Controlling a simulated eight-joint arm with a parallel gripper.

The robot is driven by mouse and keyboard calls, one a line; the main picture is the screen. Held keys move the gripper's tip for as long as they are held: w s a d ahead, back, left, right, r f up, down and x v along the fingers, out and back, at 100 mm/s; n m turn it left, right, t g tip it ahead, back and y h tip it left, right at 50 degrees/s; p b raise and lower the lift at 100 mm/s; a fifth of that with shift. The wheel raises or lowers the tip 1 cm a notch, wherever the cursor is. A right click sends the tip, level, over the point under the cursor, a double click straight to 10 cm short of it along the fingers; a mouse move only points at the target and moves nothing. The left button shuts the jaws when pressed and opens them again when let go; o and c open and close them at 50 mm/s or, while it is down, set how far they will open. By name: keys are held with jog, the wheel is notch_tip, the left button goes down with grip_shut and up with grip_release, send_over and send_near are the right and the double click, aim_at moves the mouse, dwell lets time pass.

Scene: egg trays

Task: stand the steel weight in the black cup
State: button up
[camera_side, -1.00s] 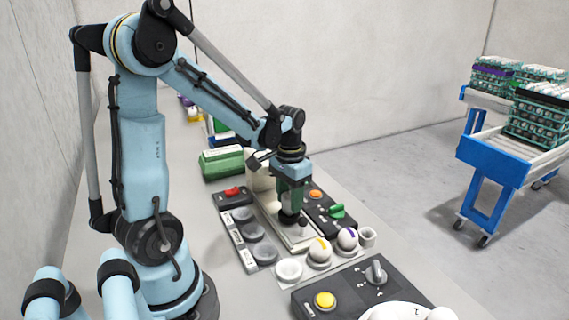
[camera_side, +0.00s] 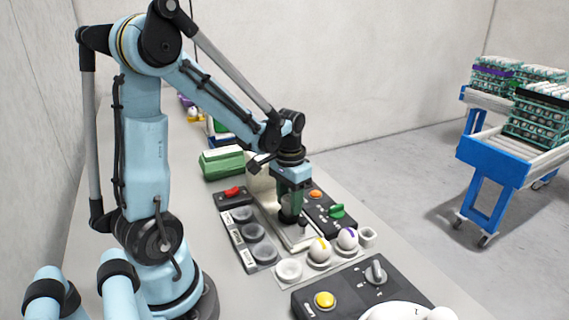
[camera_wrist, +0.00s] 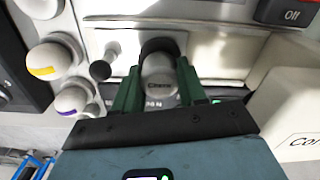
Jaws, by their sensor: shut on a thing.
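In the side view my gripper (camera_side: 291,203) points down over the plate of the pale scale-like device. The black cup (camera_side: 288,215) is directly under the fingers there. In the wrist view its dark rim (camera_wrist: 160,46) shows just beyond the weight. The weight is lined up with the cup. I cannot tell how deep it stands in the cup or whether it touches the bottom, since the fingers hide this.
White balls with a yellow band (camera_side: 319,252) and a purple band (camera_side: 347,239) sit nearby. A grey tray with round wells (camera_side: 252,232) lies left.

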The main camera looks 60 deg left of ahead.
jog(key=o, duration=1.2)
jog(key=shift+r, duration=0.15)
notch_tip(320, 180, up, 12)
jog(key=shift+f, duration=0.1)
